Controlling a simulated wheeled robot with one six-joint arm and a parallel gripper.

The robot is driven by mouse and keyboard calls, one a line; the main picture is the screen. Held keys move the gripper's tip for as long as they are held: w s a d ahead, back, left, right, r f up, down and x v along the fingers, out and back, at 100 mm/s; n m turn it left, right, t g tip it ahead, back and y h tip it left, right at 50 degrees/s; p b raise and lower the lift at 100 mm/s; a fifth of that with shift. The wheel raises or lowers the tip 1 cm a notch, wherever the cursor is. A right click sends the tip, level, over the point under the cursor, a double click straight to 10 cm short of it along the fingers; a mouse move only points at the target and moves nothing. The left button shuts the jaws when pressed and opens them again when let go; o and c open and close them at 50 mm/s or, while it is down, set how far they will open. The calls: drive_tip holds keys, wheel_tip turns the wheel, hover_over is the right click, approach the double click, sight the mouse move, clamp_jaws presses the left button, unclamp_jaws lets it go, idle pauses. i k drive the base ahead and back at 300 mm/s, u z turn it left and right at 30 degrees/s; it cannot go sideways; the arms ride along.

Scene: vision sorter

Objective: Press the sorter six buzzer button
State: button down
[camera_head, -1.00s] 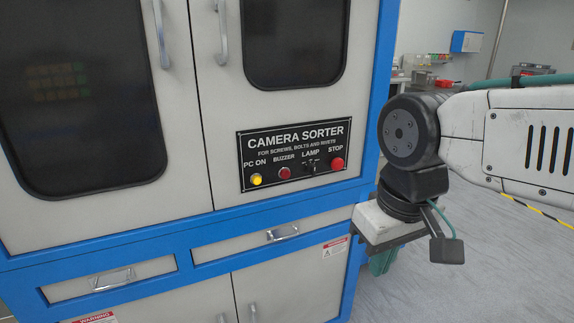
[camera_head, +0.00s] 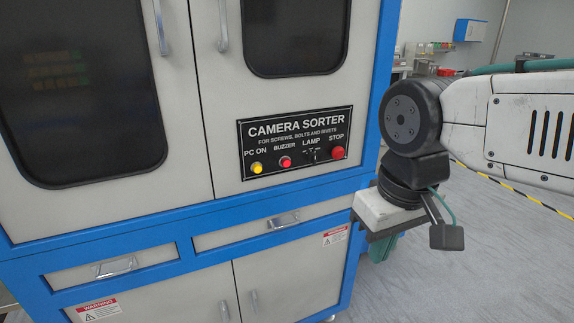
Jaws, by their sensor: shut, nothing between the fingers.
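The black control panel (camera_head: 294,166) on the sorter's front reads "CAMERA SORTER". The buzzer button (camera_head: 286,162) is a small round red button, second from the left, under the word "BUZZER". It looks brightly lit. My gripper (camera_head: 382,250) hangs to the right of the panel and lower than it, clear of the button, pointing down. Its green fingers show only partly below the pale wrist block, and they look shut with nothing held. No "six" marking shows on the sorter.
A yellow PC ON button (camera_head: 257,168) is left of the buzzer. A lamp switch (camera_head: 311,156) and a red STOP button (camera_head: 338,153) are to its right. Drawer handles (camera_head: 283,222) stick out below. Open grey floor (camera_head: 480,270) lies to the right.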

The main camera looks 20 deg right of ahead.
sight(286, 163)
drive_tip(key=z, duration=1.5)
drive_tip(key=k, duration=0.8)
drive_tip(key=u, duration=1.5)
drive_tip(key=i, duration=0.5)
